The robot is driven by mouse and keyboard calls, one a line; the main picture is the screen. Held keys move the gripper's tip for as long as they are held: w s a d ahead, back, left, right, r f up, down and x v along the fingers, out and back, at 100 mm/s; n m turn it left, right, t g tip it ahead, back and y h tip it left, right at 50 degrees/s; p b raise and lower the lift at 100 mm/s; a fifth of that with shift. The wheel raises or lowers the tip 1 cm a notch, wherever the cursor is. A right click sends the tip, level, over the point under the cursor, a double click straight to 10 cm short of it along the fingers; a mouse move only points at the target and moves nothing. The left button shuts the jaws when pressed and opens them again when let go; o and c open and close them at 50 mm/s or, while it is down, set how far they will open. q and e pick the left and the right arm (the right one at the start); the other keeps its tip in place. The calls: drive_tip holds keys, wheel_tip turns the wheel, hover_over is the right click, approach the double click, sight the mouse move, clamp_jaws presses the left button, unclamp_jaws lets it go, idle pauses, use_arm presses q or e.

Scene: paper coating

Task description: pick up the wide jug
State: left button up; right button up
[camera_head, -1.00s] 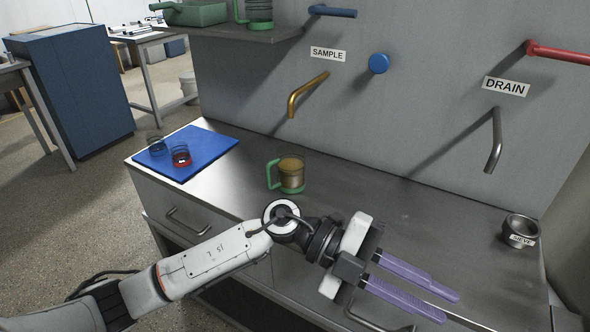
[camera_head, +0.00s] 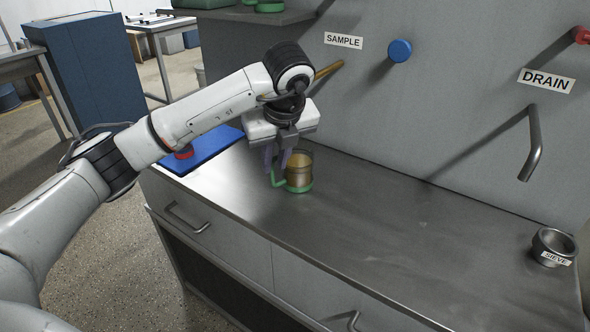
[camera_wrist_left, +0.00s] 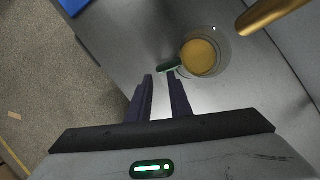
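A clear jug (camera_head: 300,172) with a green handle and base band and tan contents stands upright on the steel counter. In the left wrist view the jug (camera_wrist_left: 201,57) is seen from above, beyond my fingertips, its green handle pointing toward them. My left gripper (camera_head: 277,168) is at the handle side of the jug, pointing down. Its purple fingers (camera_wrist_left: 161,77) are apart with nothing between them. The handle end lies just ahead of the fingertips, nearer the right finger; I cannot tell whether they touch. My right gripper is out of view.
A brass spout (camera_wrist_left: 275,12) hangs close to the jug. A blue mat (camera_head: 215,146) with a red-based cup (camera_head: 184,152) lies at left, partly behind my arm. A metal sieve cup (camera_head: 553,247) stands far right. The counter between is clear.

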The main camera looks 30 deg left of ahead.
sight(273, 173)
use_arm(q)
drive_tip(key=shift+x, duration=2.75)
drive_tip(key=shift+d+r, duration=0.1)
clamp_jaws()
